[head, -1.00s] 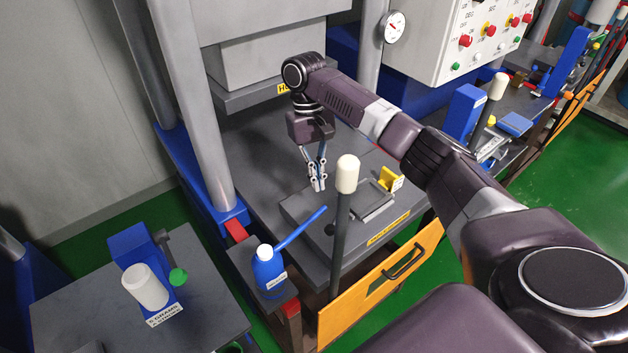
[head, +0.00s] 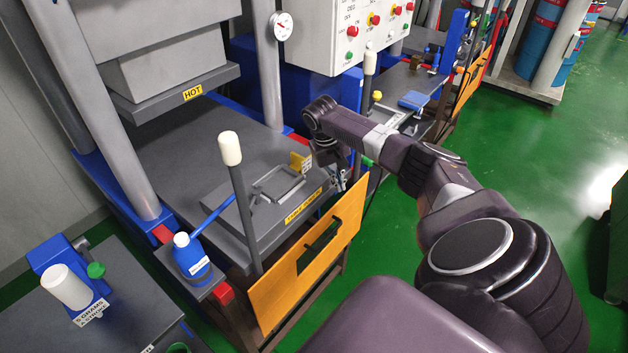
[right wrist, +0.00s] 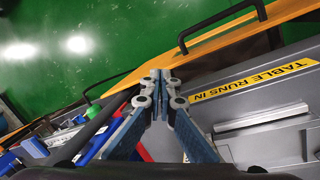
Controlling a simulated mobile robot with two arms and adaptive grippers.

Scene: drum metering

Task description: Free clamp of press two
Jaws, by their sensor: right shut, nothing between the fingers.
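A press with a HOT label (head: 192,92) fills the left of the head view. On its table lies a grey plate with a framed recess (head: 279,184), and a yellow upright piece (head: 297,161) stands behind it. My right gripper (head: 341,184) is beside the table's right front corner, near the orange guard, and is shut and empty. In the right wrist view its fingertips (right wrist: 161,76) meet above the guard's edge. A second station with a white-topped lever (head: 370,62) stands to the right. I cannot tell which part is the clamp. My left gripper is not in view.
A white-topped lever (head: 230,148) rises at the front of the near press. The orange guard (head: 310,262) with its black handle closes the front. A blue bottle (head: 191,258) stands at left. Green floor (head: 540,190) is open at right.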

